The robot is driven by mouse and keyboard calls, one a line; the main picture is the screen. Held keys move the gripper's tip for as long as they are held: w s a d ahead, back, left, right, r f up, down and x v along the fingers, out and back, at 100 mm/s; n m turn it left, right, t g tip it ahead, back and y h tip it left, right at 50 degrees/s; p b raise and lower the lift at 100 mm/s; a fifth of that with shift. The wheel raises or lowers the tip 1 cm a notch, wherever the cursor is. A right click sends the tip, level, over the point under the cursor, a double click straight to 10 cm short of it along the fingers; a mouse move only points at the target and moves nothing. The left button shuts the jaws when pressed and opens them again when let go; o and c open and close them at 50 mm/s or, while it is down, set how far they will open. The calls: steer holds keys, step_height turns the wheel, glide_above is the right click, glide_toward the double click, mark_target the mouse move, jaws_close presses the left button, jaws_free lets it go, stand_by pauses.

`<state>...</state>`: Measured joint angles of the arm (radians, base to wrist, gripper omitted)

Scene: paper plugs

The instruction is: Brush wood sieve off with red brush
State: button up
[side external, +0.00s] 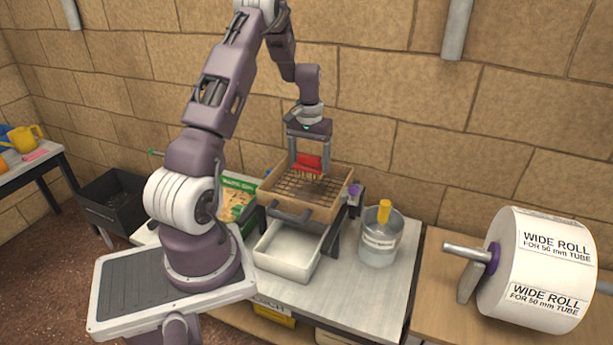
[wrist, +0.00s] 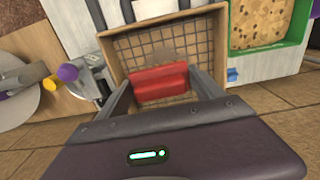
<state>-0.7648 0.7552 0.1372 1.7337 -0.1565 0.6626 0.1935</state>
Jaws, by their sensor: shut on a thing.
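The wood sieve (side external: 269,204) is a square wooden frame with a wire mesh, held up on dark supports on the white table. It also shows in the wrist view (wrist: 120,50), with a brownish patch on its mesh. My gripper (side external: 308,160) is over the sieve, shut on the red brush (side external: 307,163). The brush's red block sits between my fingers in the wrist view (wrist: 160,83). Its pale bristles point down at the mesh. I cannot tell whether they touch it.
A white tray (side external: 283,271) stands under the sieve. A metal bucket (side external: 379,245) with a yellow handle stands to the right. A green-edged box (side external: 238,186) is at the left. A large paper roll (side external: 545,265) is far right. The table front right is clear (side external: 370,295).

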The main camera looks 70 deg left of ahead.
steer(key=w+a, duration=0.5)
steer(key=a, duration=0.3)
steer(key=shift+w+f, duration=0.1)
steer(key=shift+f, duration=2.65)
steer(key=shift+s+d+f, duration=0.25)
steer(key=shift+f, duration=0.45)
steer(key=shift+s+d+f, duration=0.2)
steer(key=shift+d+f, duration=0.05)
steer(key=shift+f, duration=0.45)
steer(key=shift+c, duration=0.5)
steer(key=shift+s+d, duration=4.5)
steer(key=shift+w+a, duration=4.95)
steer(key=shift+w+d, duration=0.3)
steer(key=shift+s+d, duration=4.75)
steer(key=shift+s, duration=0.15)
steer(key=shift+w+a, duration=4.8)
steer(key=shift+w, duration=0.1)
step_height(320, 180, up, 8)
steer(key=shift+r, duration=0.25)
